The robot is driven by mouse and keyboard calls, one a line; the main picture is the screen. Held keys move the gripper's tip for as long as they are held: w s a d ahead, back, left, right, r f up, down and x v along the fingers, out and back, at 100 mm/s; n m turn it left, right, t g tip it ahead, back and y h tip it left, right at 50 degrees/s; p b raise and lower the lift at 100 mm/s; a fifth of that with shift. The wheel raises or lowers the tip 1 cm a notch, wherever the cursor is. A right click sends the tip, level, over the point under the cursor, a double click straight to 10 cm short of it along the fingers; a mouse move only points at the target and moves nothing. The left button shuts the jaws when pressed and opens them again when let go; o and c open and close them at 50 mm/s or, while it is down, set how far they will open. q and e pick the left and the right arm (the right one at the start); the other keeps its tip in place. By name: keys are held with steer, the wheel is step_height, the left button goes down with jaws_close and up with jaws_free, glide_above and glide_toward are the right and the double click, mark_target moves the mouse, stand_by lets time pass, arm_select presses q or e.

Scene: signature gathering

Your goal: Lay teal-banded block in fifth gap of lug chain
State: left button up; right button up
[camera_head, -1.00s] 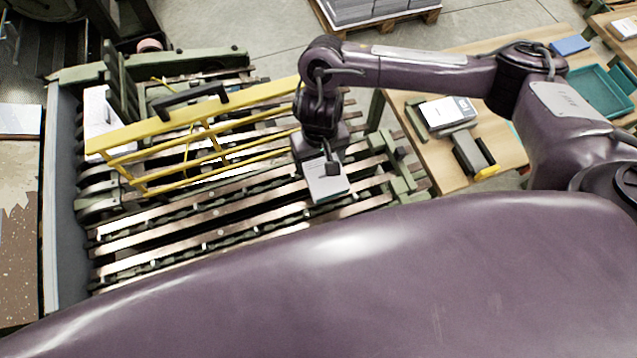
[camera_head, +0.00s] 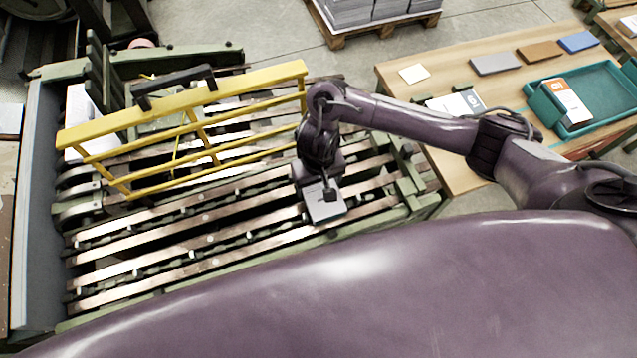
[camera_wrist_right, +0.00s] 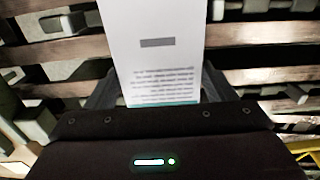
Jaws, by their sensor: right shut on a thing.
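My right gripper (camera_head: 325,193) is shut on a block (camera_wrist_right: 155,45) with a white printed face, a grey bar and several lines of text. A thin teal edge shows on the block in the right wrist view where it meets the gripper. The gripper fingers lie along its two sides. In the head view the block (camera_head: 326,210) is above the right part of the lug chain (camera_head: 190,220), which has long slats with dark gaps between them. I cannot tell which gap it is over or whether it touches the slats. My left gripper is not in view.
A yellow guard (camera_head: 180,112) with a black handle stands across the far left part of the chain. A wooden table (camera_head: 450,75) at right holds a teal tray (camera_head: 595,128) and several blocks. A loaded pallet (camera_head: 372,30) stands on the floor behind.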

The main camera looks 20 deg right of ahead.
mark_target(319, 186)
steer(key=o, duration=1.1)
steer(key=shift+f, duration=0.1)
steer(key=shift+o, duration=0.2)
step_height(319, 186, up, 12)
steer(key=p, duration=0.7)
steer(key=shift+s, duration=0.1)
